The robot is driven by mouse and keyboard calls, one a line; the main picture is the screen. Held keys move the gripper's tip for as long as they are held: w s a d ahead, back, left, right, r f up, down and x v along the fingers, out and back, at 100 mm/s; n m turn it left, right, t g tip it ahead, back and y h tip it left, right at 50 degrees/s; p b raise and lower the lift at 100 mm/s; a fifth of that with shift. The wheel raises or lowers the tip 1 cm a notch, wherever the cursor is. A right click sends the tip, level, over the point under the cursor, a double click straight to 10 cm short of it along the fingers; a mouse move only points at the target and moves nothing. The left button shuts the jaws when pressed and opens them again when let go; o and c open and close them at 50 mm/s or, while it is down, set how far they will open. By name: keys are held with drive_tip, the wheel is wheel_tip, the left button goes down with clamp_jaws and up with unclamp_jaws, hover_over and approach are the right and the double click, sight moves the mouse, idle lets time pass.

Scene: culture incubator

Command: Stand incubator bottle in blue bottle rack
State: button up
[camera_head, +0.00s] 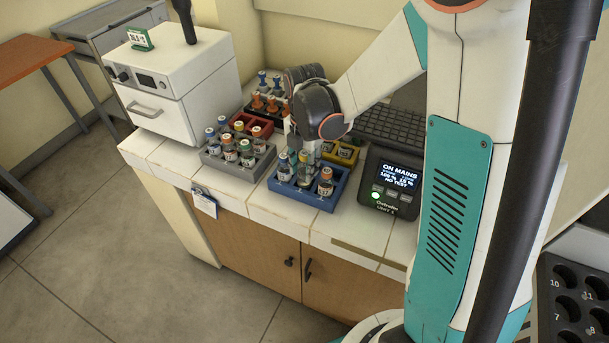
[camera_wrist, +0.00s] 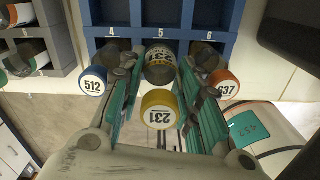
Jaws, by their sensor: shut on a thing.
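The blue bottle rack (camera_head: 299,196) stands on the white bench, and its numbered slots show in the wrist view (camera_wrist: 135,31). My gripper (camera_head: 303,148) is over it, its teal-padded fingers (camera_wrist: 160,100) shut on the yellow-capped bottle 231 (camera_wrist: 160,115). This bottle points toward slot 5, between the blue-capped bottle 512 (camera_wrist: 93,82) at slot 4 and the orange-capped bottle 637 (camera_wrist: 224,83) at slot 6. I cannot tell how deep its base sits. The fingers pass close to both neighbours.
A grey rack (camera_head: 240,172) with several bottles stands left of the blue one. A yellow rack (camera_head: 345,152) is behind it, and red and black racks are farther back. A white incubator (camera_head: 180,85) stands at the left. A device with a lit screen (camera_head: 396,180) is close on the right.

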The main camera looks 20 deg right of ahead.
drive_tip(key=shift+f+b, duration=0.45)
drive_tip(key=shift+f, duration=1.3)
drive_tip(key=shift+f, duration=0.15)
drive_tip(key=o, duration=0.8)
